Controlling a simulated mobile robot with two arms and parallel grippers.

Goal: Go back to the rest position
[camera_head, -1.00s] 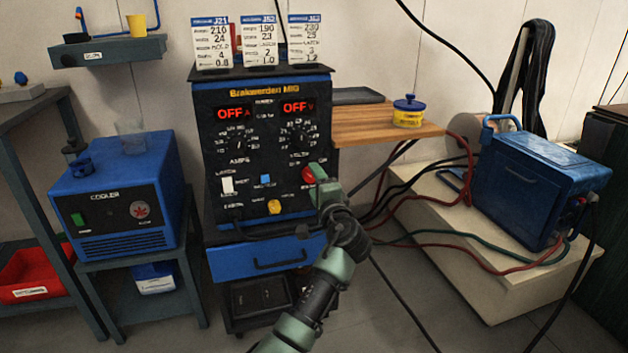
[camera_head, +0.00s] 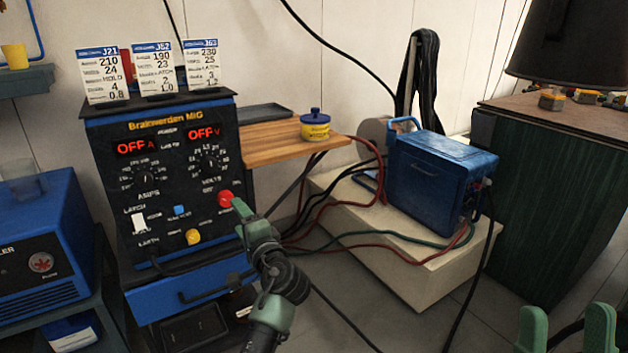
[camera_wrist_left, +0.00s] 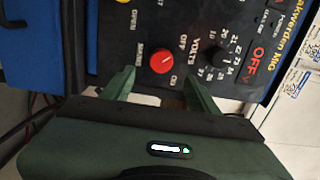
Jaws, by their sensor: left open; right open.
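The welding machine (camera_head: 165,215) stands at left, both its displays reading OFF. Its red knob (camera_head: 225,198) sits low on the right of the panel and shows in the left wrist view (camera_wrist_left: 163,60). My left gripper (camera_head: 240,210) is just in front of the panel beside the red knob. In the left wrist view its two green fingers (camera_wrist_left: 160,95) are spread, with the knob beyond the gap and nothing held. Whether a finger touches the panel, I cannot tell. My right gripper (camera_head: 567,330) shows at the bottom right, fingers apart, nothing seen between them.
A wooden shelf (camera_head: 272,142) beside the machine holds a yellow-and-blue tin (camera_head: 315,126). A blue box (camera_head: 440,175) sits on a pale plinth (camera_head: 400,262), with red, green and black cables around it. A blue cooler (camera_head: 45,240) stands at left and a dark green cabinet (camera_head: 540,195) at right.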

